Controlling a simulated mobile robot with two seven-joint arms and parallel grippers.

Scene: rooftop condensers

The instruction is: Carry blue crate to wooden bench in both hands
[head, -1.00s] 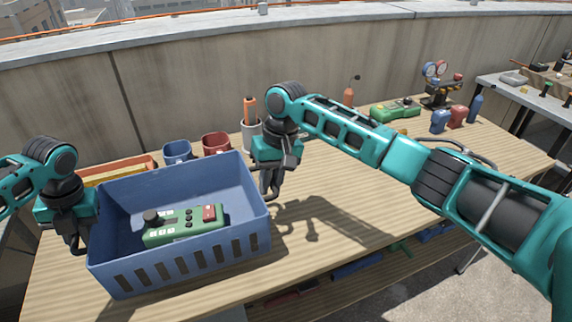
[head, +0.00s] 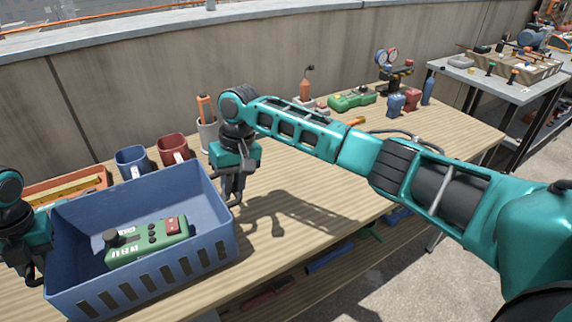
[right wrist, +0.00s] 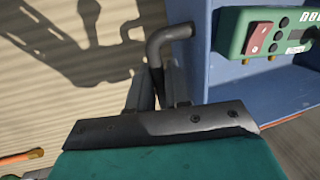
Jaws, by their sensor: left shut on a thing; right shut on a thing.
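The blue crate (head: 130,205) is at the left of the head view, over the near left part of the wooden bench (head: 420,150). I cannot tell whether its base touches the bench top. A green control box (head: 148,242) with black knobs and a red switch lies inside the crate. My left gripper (head: 32,268) is shut at the crate's left end, its fingers partly hidden. My right gripper (head: 234,190) is shut at the right end.
An orange tray (head: 95,182) is behind left. A grey table (head: 480,85) stands beyond.

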